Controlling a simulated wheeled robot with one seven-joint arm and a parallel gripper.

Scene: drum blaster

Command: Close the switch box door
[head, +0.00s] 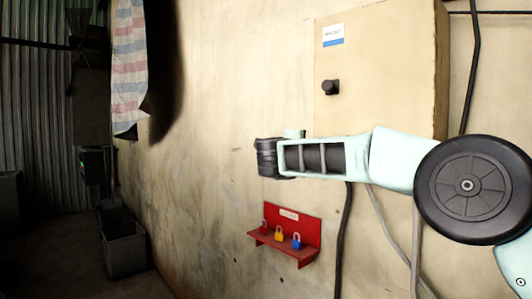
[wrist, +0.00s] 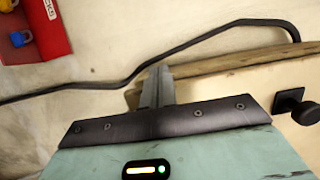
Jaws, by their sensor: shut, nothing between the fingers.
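The switch box (head: 395,75) is a beige box on the wall at the upper right of the head view. Its door (head: 370,105) carries a white and blue label and a black knob (head: 331,87). No open gap shows along the door, but its lower part is hidden behind my arm, so I cannot tell whether it is fully shut. In the wrist view the knob (wrist: 303,108) is at the right edge. My gripper (head: 262,157) points left, below and left of the box. In the wrist view its fingers (wrist: 156,85) are together and empty beside the box's edge.
A red lock rack (head: 293,222) with several coloured padlocks hangs on the wall below my gripper. Dark cables (head: 343,235) run down the wall below the box. Grey bins (head: 124,250) stand at the left. The wall left of my gripper is clear.

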